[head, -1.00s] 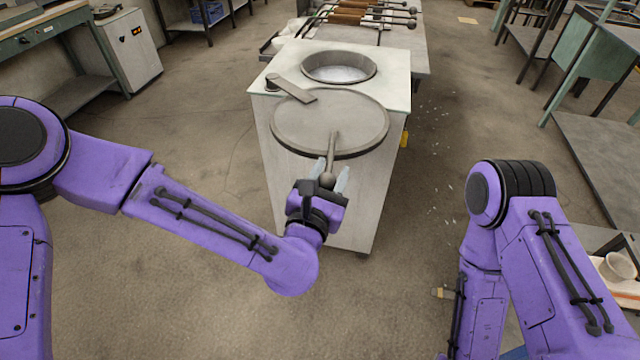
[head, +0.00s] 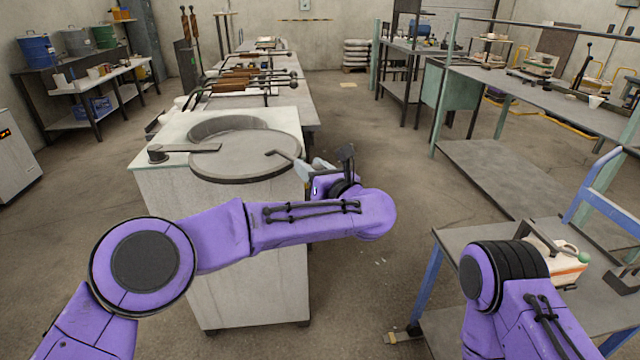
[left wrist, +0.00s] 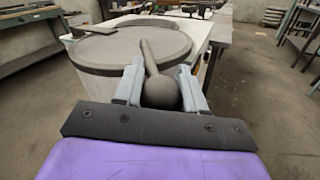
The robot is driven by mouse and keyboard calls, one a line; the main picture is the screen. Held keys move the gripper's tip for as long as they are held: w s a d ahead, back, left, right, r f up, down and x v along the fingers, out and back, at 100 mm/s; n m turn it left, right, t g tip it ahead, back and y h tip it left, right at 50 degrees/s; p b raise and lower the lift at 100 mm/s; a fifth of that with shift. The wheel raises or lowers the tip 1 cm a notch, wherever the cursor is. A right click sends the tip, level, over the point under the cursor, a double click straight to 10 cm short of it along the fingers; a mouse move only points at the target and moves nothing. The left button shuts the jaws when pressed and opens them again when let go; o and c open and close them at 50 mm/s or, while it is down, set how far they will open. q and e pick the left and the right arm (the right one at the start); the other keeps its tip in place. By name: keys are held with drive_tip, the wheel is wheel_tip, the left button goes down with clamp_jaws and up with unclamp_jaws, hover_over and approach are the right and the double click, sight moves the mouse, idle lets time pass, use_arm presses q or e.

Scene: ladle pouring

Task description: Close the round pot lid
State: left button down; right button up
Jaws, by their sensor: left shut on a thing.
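The round grey pot lid (head: 245,160) lies level at the top of a pale box-shaped pot housing (head: 215,245). It covers the near part of the round pot opening (head: 226,125), whose far rim and inner wall still show. A flat pivot bar (head: 185,148) joins the lid to a post at the left. My left gripper (head: 312,168) is at the lid's right side, shut on the ball end of the lid handle (head: 280,153). In the left wrist view the ball (left wrist: 160,93) sits between the two fingers, and the lid (left wrist: 125,50) is beyond.
A long table (head: 300,108) with several wooden-handled rods (head: 245,80) stands behind the housing. A trolley (head: 480,245) carrying a jug (head: 568,262) stands at the right. The floor between housing and trolley is clear.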

use_arm(q)
drive_tip(key=shift+w+d+r, duration=0.1)
drive_tip(key=shift+w, duration=0.4)
drive_tip(key=c, duration=0.7)
unclamp_jaws()
drive_tip(key=b+v, duration=0.1)
drive_tip(key=v, duration=0.9)
drive_tip(key=shift+s+d, duration=0.15)
drive_tip(key=shift+s, duration=0.1)
